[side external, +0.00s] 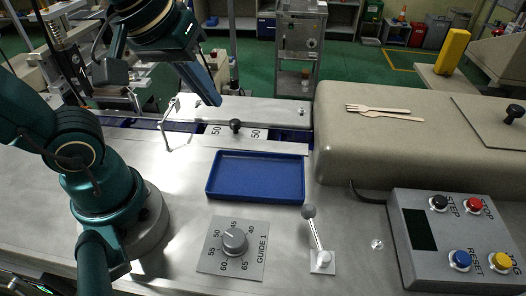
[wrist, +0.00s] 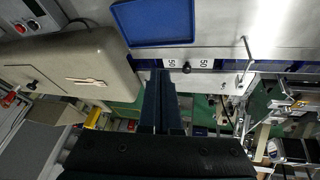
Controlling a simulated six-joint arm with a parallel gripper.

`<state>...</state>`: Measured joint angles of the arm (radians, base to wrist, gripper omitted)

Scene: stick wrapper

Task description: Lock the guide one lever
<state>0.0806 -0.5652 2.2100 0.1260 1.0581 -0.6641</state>
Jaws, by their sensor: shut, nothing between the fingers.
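The guide one lever (side external: 315,234) stands on a small square plate right of the GUIDE 1 dial (side external: 234,241). The dial is a silver knob on a grey plate numbered 40 to 65. The lever is not in the wrist view.
A blue tray (side external: 256,195) lies behind the dial and lever. A beige housing (side external: 400,125) with wooden forks (side external: 377,110) stands at right. A button box (side external: 455,240) is right of the lever. A black knob (side external: 235,125) sits on the guide. Bare metal surrounds the lever.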

